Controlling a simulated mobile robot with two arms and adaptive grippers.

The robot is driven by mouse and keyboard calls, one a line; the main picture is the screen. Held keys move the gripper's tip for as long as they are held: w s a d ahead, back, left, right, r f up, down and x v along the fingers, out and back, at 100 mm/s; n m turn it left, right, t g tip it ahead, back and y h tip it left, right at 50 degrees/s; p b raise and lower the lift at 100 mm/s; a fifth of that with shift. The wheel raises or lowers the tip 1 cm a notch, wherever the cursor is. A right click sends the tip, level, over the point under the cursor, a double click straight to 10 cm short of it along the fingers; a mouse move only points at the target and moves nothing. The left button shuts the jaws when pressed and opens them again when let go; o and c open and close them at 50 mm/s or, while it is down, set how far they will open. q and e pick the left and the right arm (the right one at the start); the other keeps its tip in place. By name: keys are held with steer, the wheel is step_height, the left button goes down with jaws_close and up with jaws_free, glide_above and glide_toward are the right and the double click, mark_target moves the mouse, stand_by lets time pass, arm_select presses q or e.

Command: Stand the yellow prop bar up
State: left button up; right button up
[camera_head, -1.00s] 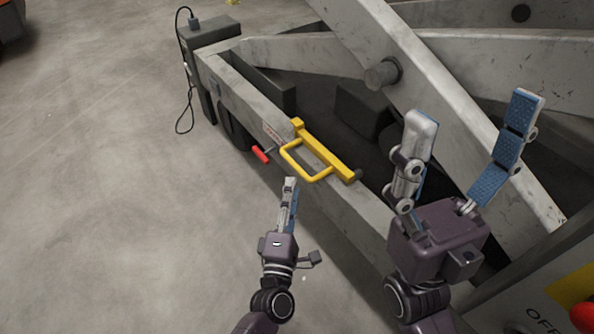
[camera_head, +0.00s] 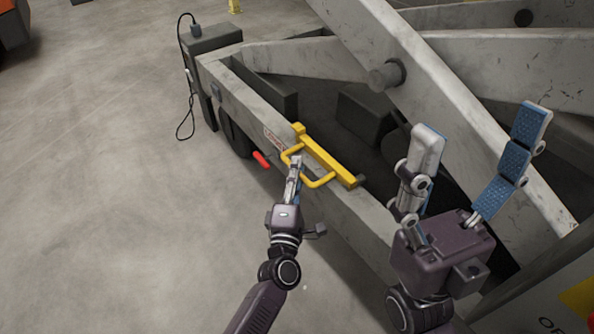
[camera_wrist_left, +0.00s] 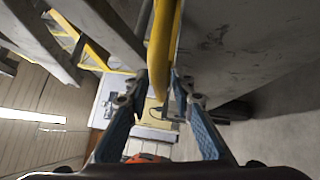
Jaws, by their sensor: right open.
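The yellow prop bar (camera_head: 328,161) lies flat along the top of the grey beam, with its yellow loop handle (camera_head: 318,184) sticking out towards the floor side. My left gripper (camera_head: 296,160) is at this handle in the head view. In the left wrist view the handle (camera_wrist_left: 160,45) runs between the fingertips of my left gripper (camera_wrist_left: 158,78). The fingers stand apart with a gap; I cannot tell whether they touch it. My right gripper (camera_head: 480,145) is open and empty, raised to the right of the bar.
The grey beam (camera_head: 262,125) belongs to a large lift frame with slanting arms (camera_head: 460,110) behind the bar. A red handle (camera_head: 261,159) sticks out at its side. A dark box with a cable (camera_head: 212,40) is at the far end. The floor at left is clear.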

arm_select(q)
jaws_close()
